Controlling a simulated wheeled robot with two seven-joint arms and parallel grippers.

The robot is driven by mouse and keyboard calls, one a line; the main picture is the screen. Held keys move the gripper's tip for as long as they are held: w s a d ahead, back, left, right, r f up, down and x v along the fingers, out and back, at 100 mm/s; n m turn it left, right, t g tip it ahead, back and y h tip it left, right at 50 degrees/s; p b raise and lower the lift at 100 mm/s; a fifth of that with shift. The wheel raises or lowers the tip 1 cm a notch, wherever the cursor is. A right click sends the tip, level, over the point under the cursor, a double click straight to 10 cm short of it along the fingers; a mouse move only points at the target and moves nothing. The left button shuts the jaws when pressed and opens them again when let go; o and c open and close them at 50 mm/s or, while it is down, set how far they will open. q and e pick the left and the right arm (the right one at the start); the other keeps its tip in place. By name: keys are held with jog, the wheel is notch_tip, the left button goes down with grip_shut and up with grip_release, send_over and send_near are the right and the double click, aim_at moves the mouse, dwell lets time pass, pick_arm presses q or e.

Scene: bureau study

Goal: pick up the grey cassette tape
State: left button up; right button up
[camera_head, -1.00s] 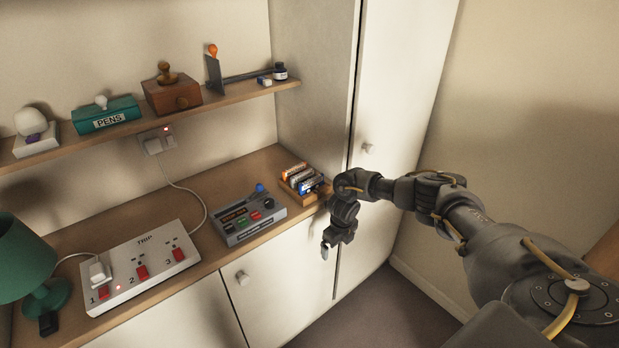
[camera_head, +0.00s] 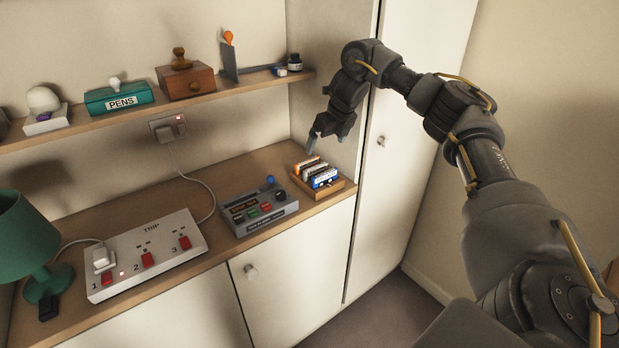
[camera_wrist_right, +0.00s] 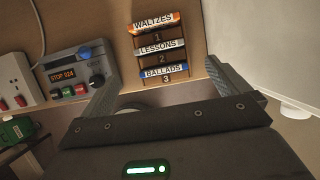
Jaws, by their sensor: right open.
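A wooden rack (camera_head: 341,187) at the right end of the desk holds three cassettes in a row. The middle one, labelled LESSONS, is the grey cassette tape (camera_wrist_right: 158,46); it also shows in the head view (camera_head: 315,170). The orange WALTZES cassette (camera_wrist_right: 154,21) and the blue BALLADS cassette (camera_wrist_right: 164,71) stand on either side of it. My right gripper (camera_head: 325,146) is open and empty above the rack. In the wrist view its two fingers (camera_wrist_right: 160,70) stand apart left and right of the cassettes, not touching them. My left gripper is out of view.
A grey machine with coloured buttons (camera_head: 259,212) stands just left of the rack. A tall cabinet (camera_head: 425,120) rises close on the right. The shelf above (camera_head: 225,97) holds small items. A white switch box (camera_head: 150,255) and green lamp (camera_head: 28,235) are further left.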

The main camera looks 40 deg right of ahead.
send_over(316, 166)
jog(key=s, duration=0.2)
jog(key=f, duration=0.5)
jog(key=shift+s+d+f+p, duration=0.1)
jog(key=shift+s+f+p, duration=0.1)
jog(key=shift+p, duration=0.2)
jog(key=shift+f, duration=0.2)
jog(key=p+x, duration=0.2)
jog(key=x, duration=0.2)
jog(key=shift+w+f, duration=0.15)
jog(key=shift+f, duration=0.15)
jog(key=c, duration=0.6)
jog(key=shift+r, duration=0.1)
